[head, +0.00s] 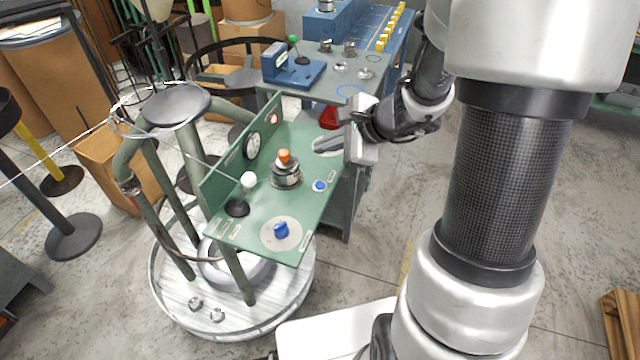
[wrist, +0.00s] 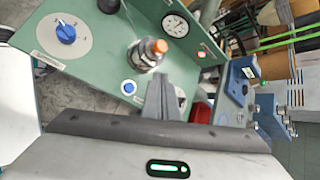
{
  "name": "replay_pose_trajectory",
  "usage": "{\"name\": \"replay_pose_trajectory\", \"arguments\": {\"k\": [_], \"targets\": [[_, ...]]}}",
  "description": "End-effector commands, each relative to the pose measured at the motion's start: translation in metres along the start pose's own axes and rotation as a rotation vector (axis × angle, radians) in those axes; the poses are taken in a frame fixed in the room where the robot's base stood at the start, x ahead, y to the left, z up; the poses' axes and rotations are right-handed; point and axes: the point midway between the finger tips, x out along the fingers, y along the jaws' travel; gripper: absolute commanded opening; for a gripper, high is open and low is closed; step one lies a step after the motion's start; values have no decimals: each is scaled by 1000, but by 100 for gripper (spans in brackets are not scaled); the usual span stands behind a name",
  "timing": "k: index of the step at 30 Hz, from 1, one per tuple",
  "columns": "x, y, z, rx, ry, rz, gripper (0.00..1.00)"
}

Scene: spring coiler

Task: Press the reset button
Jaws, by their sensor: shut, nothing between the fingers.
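A small round blue button (head: 319,186) sits on the green panel (head: 262,208), near its right edge, with a small label beside it that I cannot read. I cannot confirm from the label that it is the reset button. It also shows in the wrist view (wrist: 129,87). My gripper (head: 326,145) is shut and empty above the far right part of the panel, apart from the blue button. In the wrist view its closed fingers (wrist: 163,88) lie to the right of the blue button.
An orange-topped metal fitting (head: 285,170) stands left of the button. A blue dial knob (head: 281,230) is nearer the front edge, and a white-ball lever (head: 247,182) at the left. A gauge (head: 253,146) is on the upright plate. A grey table (head: 318,88) stands behind.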

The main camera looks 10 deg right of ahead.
Motion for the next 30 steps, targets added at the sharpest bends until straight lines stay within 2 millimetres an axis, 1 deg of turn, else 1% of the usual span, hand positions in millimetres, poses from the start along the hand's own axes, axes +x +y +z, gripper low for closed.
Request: {"name": "replay_pose_trajectory", "arguments": {"k": [8, 14, 20, 27, 30], "targets": [[1, 1, 0, -1, 0, 1, 0], [9, 7, -6, -2, -1, 2, 0], [26, 20, -19, 0, -1, 3, 0], [52, 38, -37, -2, -1, 1, 0], [58, 43, -42, -3, -1, 1, 0]]}}
